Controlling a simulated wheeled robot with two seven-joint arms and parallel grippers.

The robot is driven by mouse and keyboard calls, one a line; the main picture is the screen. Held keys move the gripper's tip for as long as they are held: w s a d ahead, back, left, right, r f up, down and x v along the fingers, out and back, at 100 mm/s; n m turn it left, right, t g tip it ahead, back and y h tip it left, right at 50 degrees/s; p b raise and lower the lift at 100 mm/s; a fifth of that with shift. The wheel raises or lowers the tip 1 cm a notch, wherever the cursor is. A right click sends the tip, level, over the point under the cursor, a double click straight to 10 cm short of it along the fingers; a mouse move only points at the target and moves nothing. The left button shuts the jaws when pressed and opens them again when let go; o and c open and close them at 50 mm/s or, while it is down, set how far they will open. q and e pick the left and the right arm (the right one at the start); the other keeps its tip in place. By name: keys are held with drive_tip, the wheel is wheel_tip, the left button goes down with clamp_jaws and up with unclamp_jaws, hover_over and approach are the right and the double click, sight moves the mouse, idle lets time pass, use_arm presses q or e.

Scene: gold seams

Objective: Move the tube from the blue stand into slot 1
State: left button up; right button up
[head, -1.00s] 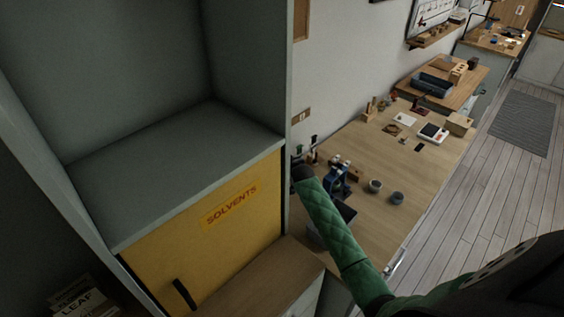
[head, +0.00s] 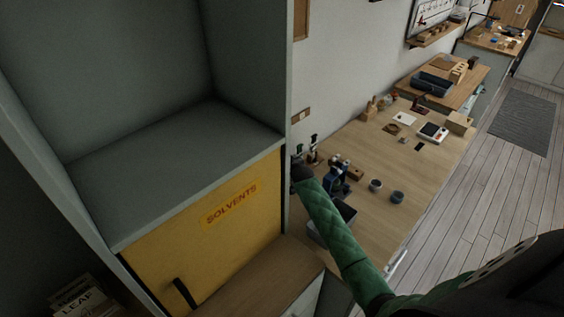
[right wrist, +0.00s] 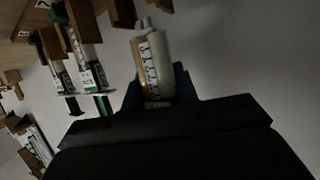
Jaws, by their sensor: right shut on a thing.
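My right gripper (right wrist: 158,88) is shut on a pale tube (right wrist: 153,62) with a scale of dark marks on its side, seen in the right wrist view. In the head view my green-sleeved right arm reaches to the bench, and its dark gripper end (head: 301,172) is partly hidden behind the cabinet edge. A blue object (head: 338,178) stands on the bench just right of it; I cannot tell if it is the blue stand. Slot 1 cannot be made out. My left gripper is not in view.
Two small pots (head: 397,197) and a dark tray (head: 346,214) are on the bench (head: 405,222). In the right wrist view, labelled white-and-green items (right wrist: 91,75) hang near wooden pieces (right wrist: 84,22).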

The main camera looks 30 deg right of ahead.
drive_tip(key=shift+f+b, duration=0.95)
drive_tip(key=shift+f, duration=1.3)
idle(2.4)
drive_tip(key=o, duration=1)
drive_tip(key=shift+o, duration=0.2)
drive_tip(key=shift+f, duration=0.25)
drive_tip(key=shift+o, duration=0.6)
